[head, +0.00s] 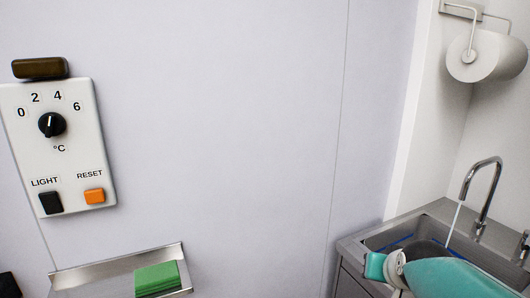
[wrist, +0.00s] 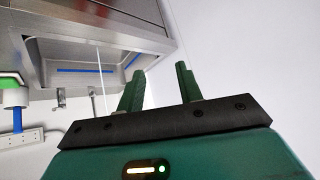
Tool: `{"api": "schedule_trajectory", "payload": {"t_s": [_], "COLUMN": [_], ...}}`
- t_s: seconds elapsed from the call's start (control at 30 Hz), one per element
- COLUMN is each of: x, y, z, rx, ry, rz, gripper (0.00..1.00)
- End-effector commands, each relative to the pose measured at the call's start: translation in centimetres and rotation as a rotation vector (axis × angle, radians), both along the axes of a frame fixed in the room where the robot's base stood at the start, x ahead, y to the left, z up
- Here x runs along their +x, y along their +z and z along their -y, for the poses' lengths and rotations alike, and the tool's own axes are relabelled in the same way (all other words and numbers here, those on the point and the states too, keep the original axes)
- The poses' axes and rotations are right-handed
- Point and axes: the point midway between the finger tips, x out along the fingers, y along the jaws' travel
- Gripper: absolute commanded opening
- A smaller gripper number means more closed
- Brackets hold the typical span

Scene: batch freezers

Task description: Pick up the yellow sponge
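No yellow sponge shows clearly in either view. A green block (head: 157,278), sponge-like in shape, lies on a narrow metal shelf (head: 100,289) at the bottom left of the head view. A dark olive-brown block (head: 40,68) sits on top of the control panel; I cannot tell what it is. In the wrist view my gripper (wrist: 160,88) has its two green fingers apart, with nothing between them. In the head view my teal arm is at the bottom right, in front of the sink and well right of the shelf.
The white control panel (head: 75,145) has a dial and two buttons. A steel sink (head: 352,247) with a running tap (head: 481,190) is at the right; the sink also shows in the wrist view (wrist: 110,32). A paper roll (head: 485,56) hangs above. The wall between is bare.

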Motion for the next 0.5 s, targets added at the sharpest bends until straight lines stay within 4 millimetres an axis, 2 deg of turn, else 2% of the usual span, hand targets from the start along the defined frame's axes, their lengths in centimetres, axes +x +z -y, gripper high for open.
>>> {"api": "schedule_trajectory", "payload": {"t_s": [0.03, 0.2, 0.3, 0.4, 0.5], "x": [-1.8, -8.3, -11.5, -13.4, -14.1], "y": [0.4, 0.3, -0.1, -0.4, -0.6], "z": [-2.2, -7.8, -9.7, -10.6, -10.9], "rx": [0.0, -0.024, -0.044, -0.059, -0.065], "ry": [0.05, 0.196, 0.254, 0.287, 0.298], "rz": [-0.025, -0.147, -0.205, -0.242, -0.259], "gripper": [0.36, 0.36, 0.36, 0.38, 0.57]}}
